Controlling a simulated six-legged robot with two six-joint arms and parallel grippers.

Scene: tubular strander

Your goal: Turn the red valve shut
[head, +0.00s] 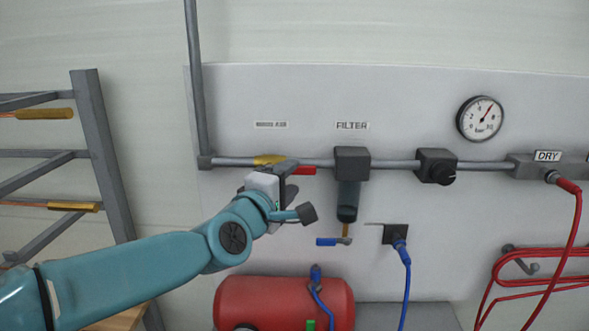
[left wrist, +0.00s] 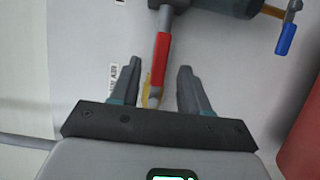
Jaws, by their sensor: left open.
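The red valve handle (head: 304,171) lies roughly along the grey pipe on the panel, to the right of the yellow valve body (head: 270,159). My left gripper (head: 289,179) is at the valve and hides part of the handle. In the left wrist view the red handle (left wrist: 162,62) shows in the gap between the two open fingers of my left gripper (left wrist: 159,67), with space on both sides. Whether the fingers reach around the handle in depth is unclear. My right gripper is not in view.
The filter (head: 351,163) hangs right of the valve, with a small blue tap (head: 328,242) below. A red tank (head: 285,304) stands underneath. A pressure gauge (head: 480,118) and a black knob (head: 436,167) are farther right. A grey rack (head: 100,150) stands left.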

